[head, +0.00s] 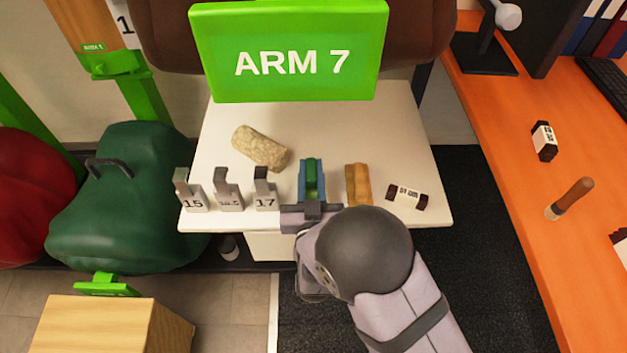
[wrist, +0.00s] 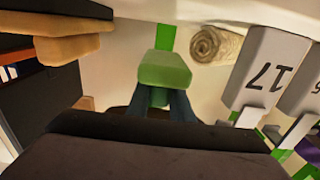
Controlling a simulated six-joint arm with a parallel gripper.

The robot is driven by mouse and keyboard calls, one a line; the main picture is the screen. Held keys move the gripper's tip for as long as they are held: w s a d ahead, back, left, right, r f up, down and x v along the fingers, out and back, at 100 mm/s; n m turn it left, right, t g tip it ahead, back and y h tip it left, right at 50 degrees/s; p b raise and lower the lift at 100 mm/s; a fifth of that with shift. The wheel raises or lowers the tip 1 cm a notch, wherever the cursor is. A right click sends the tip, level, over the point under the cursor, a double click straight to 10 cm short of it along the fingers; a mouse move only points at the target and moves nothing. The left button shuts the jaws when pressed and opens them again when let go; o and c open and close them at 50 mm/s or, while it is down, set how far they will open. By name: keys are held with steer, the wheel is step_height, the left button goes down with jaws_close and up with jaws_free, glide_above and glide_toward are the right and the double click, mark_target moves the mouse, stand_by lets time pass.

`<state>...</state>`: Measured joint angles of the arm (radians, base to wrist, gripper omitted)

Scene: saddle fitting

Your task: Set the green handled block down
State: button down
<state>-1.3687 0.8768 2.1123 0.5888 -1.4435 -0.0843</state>
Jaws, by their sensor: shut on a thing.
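The green handled block (head: 312,176) is over the front middle of the white table (head: 390,125) in the head view. My gripper (head: 312,193) is shut on it, with a blue finger on each side. In the wrist view, the fingers of my gripper (wrist: 164,105) close on the narrower part of the green handled block (wrist: 165,72), and its wider green part shows beyond them. I cannot tell whether the block touches the table or hangs just above it.
Grey blocks marked 15 (head: 191,203), one with an unclear number (head: 228,201) and 17 (head: 265,203) stand to the left. A tan piece (head: 358,184) is close on the right, then a dark labelled item (head: 407,195). A rolled beige bundle (head: 260,147) lies behind.

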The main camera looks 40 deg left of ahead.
mark_target(311, 184)
steer(key=shift+f+b, duration=0.3)
steer(key=shift+f, duration=1.95)
steer(key=shift+f, duration=0.1)
steer(key=shift+f, duration=0.15)
steer(key=c, duration=1.6)
jaws_free()
steer(key=shift+o, duration=0.2)
steer(key=v, duration=0.6)
steer(key=shift+s+a, duration=0.15)
steer(key=shift+s, duration=0.05)
steer(key=shift+o, duration=0.4)
steer(key=shift+s+d, duration=0.4)
steer(key=shift+d, duration=0.1)
